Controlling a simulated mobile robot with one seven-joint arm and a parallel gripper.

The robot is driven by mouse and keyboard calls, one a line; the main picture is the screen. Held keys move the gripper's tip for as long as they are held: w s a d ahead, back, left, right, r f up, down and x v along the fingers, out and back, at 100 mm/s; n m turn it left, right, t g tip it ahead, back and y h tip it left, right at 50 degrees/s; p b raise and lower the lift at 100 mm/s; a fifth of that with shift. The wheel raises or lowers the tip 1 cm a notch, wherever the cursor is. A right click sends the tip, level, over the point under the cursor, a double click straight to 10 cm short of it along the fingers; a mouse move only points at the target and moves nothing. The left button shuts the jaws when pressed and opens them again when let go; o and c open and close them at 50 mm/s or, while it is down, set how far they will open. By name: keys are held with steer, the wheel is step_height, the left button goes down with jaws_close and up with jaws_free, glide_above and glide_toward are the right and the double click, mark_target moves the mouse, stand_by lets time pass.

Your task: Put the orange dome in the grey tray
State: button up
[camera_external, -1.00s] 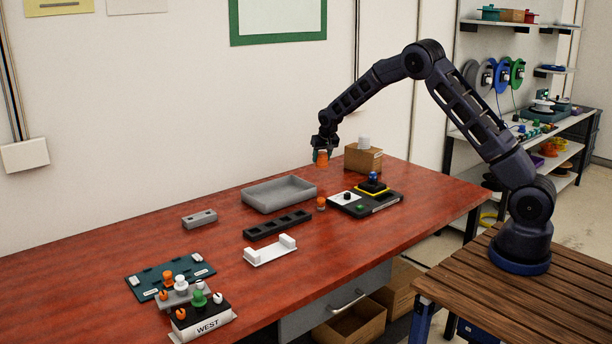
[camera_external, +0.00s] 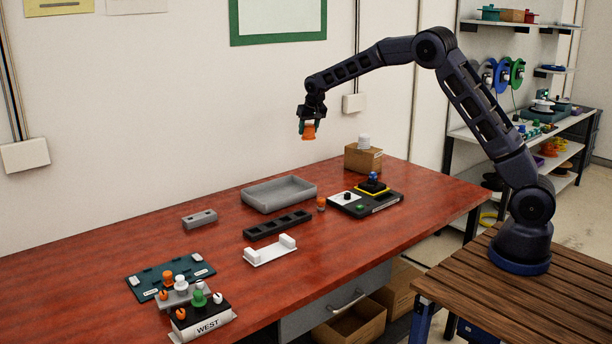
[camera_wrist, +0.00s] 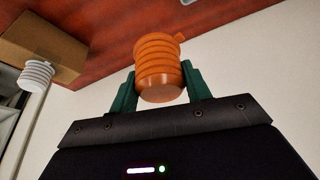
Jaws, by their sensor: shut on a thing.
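My gripper (camera_external: 311,122) is shut on an orange ribbed, tapered piece, which I take to be the orange dome (camera_external: 308,131). It hangs well above the red table. In the wrist view the dome (camera_wrist: 160,70) sits between the two green fingers (camera_wrist: 160,90), which touch its sides. The grey tray (camera_external: 256,206) is a shallow open box on the table, lower and a little left of my gripper in the external view. Its visible floor is empty.
A small orange piece (camera_external: 321,203) stands right of the tray, near a black board (camera_external: 378,207). A black slotted block (camera_external: 277,225) and a white holder (camera_external: 270,250) lie in front. A cardboard box (camera_external: 363,159) stands behind right. A small grey block (camera_external: 199,219) lies left.

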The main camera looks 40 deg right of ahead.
steer(key=n, duration=0.1)
glide_above(277, 195)
steer(key=s, duration=0.2)
steer(key=shift+y, duration=0.3)
steer(key=f, duration=1.9)
steer(key=shift+a+f, duration=0.15)
steer(key=shift+a, duration=0.05)
steer(key=shift+f, duration=0.15)
steer(key=o, duration=1)
